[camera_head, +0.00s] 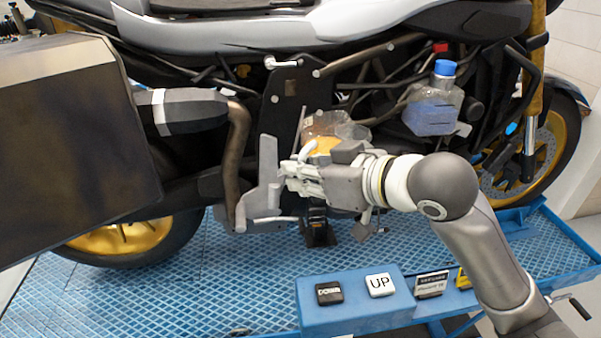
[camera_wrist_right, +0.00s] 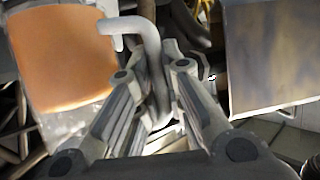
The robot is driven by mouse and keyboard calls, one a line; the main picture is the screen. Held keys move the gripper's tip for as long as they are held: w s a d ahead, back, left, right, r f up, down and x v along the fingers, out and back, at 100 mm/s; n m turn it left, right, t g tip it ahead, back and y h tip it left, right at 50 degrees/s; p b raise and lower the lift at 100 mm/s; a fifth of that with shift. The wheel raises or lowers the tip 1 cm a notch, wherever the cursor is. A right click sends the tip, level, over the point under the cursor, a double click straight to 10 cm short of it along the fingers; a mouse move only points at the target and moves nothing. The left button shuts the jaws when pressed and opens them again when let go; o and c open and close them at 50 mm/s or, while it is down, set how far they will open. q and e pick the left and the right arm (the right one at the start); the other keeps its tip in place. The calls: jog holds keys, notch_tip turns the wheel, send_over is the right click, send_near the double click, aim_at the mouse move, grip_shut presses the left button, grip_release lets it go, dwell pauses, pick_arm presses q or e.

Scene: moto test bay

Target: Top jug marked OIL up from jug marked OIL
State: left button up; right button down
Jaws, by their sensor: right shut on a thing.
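No jug with a readable OIL mark shows. My right gripper (camera_head: 290,176) is low at the motorcycle's side in the head view, with its fingers against a pale grey part. In the right wrist view, the gripper (camera_wrist_right: 155,74) is shut around a grey bent tube (camera_wrist_right: 146,34); I cannot tell what it belongs to. A clear container with orange contents (camera_head: 325,146) sits just behind the gripper, partly hidden by it. Its orange side (camera_wrist_right: 60,58) fills the left of the wrist view, apart from the fingers. My left gripper is not in view.
A clear tank with a blue cap and blue liquid (camera_head: 432,112) is on the motorcycle (camera_head: 230,30). A dark box (camera_head: 70,140) blocks the left. The blue lift platform (camera_head: 170,285) lies below, with an UP button (camera_head: 380,285) and a DOWN button (camera_head: 329,293) in front.

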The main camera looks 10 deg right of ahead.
aim_at(303, 141)
jog(key=shift+w+d+r+m+g+p, duration=0.2)
jog(key=shift+w+r+m+g+p, duration=0.05)
jog(key=shift+w+m, duration=0.2)
jog(key=shift+w+d+r+m+g+p, duration=0.15)
jog(key=shift+w+r+m+g+p, duration=0.1)
jog(key=shift+w+m, duration=0.15)
jog(key=shift+w+d+r+m+g+y+p, duration=0.3)
jog(key=shift+w+d+r+m+p, duration=0.15)
jog(key=shift+w+r+m, duration=0.15)
jog(key=shift+w+d+r+m+g+y+p, duration=0.35)
jog(key=shift+w+d+r+p, duration=0.1)
jog(key=shift+w, duration=0.2)
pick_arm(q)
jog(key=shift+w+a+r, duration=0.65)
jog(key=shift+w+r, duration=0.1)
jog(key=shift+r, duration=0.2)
pick_arm(e)
jog(key=shift+d+f, duration=0.1)
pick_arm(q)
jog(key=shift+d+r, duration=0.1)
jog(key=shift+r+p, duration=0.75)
pick_arm(e)
jog(key=shift+w+d+r, duration=0.3)
jog(key=shift+r, duration=0.05)
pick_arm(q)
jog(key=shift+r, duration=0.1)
